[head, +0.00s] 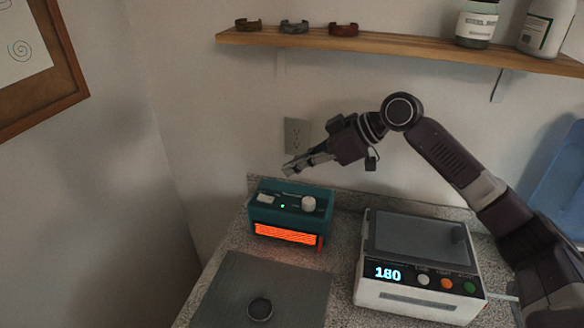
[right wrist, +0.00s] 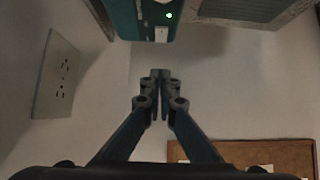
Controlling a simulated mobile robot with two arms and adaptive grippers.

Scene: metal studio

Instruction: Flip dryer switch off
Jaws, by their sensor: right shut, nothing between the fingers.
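The dryer (head: 262,216) is a teal box on the counter, with a glowing orange front opening. Its top carries a white switch (head: 265,198) at the left, a lit green light (head: 283,206) and a round pale knob (head: 309,203) at the right. My right gripper (head: 289,171) is shut and empty, in the air above the dryer's back part. In the right wrist view the dryer (right wrist: 128,18) is at the top edge, with the white switch (right wrist: 161,34) and the lit green light (right wrist: 168,15) beyond my shut fingertips (right wrist: 160,75), apart from them. My left gripper is not in view.
A white device (head: 410,298) showing 180 stands right of the dryer. A dark mat (head: 235,290) with a small round dark piece (head: 260,308) lies in front. A wall outlet (head: 297,135) is behind.

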